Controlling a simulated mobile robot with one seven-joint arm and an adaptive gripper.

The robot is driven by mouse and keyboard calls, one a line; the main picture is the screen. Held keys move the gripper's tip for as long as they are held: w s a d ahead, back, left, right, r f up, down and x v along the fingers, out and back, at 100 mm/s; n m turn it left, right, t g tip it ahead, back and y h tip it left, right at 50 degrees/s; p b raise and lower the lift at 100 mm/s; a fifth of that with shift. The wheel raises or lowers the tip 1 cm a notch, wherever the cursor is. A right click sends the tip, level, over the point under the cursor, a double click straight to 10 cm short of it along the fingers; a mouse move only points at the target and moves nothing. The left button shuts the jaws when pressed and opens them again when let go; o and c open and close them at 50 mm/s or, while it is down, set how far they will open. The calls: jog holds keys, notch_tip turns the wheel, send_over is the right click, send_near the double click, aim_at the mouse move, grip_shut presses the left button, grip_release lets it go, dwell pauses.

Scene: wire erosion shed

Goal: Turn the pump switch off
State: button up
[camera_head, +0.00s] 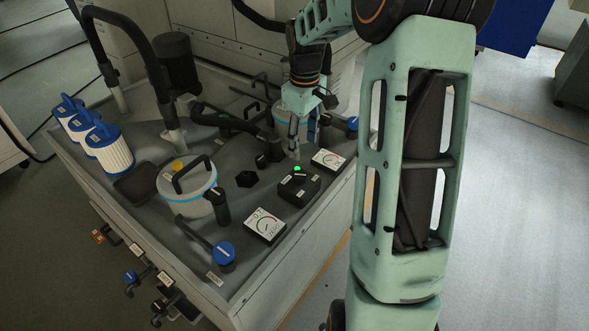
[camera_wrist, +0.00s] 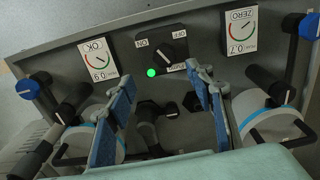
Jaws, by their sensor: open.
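The pump switch is a black rotary knob (camera_wrist: 166,54) on a dark box with ON, OFF and PUMP labels. I cannot tell for sure which label the knob points at. A green lamp (camera_wrist: 151,72) is lit beside it. The switch box (camera_head: 293,193) also shows in the head view, on the front right part of the unit's top. My gripper (camera_wrist: 162,78) is open and empty, with its blue-padded fingers either side of the line to the box. My gripper (camera_head: 294,152) is just behind the box in the head view, apart from the knob.
Gauge cards marked OK (camera_wrist: 98,60) and ZERO (camera_wrist: 241,32) flank the box. Blue-capped valve handles (camera_head: 223,253) and lidded filter housings (camera_head: 187,207) stand close around. White filter cartridges (camera_head: 110,150) stand at the left. Open floor lies to the right.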

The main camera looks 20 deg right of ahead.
aim_at(299, 175)
jog(key=f, duration=0.3)
jog(key=f+b, duration=0.1)
jog(key=f, duration=0.3)
jog(key=a+f+b, duration=0.1)
jog(key=f, duration=0.3)
jog(key=shift+w, duration=0.15)
jog(key=shift+c, duration=0.2)
jog(key=c, duration=1.1)
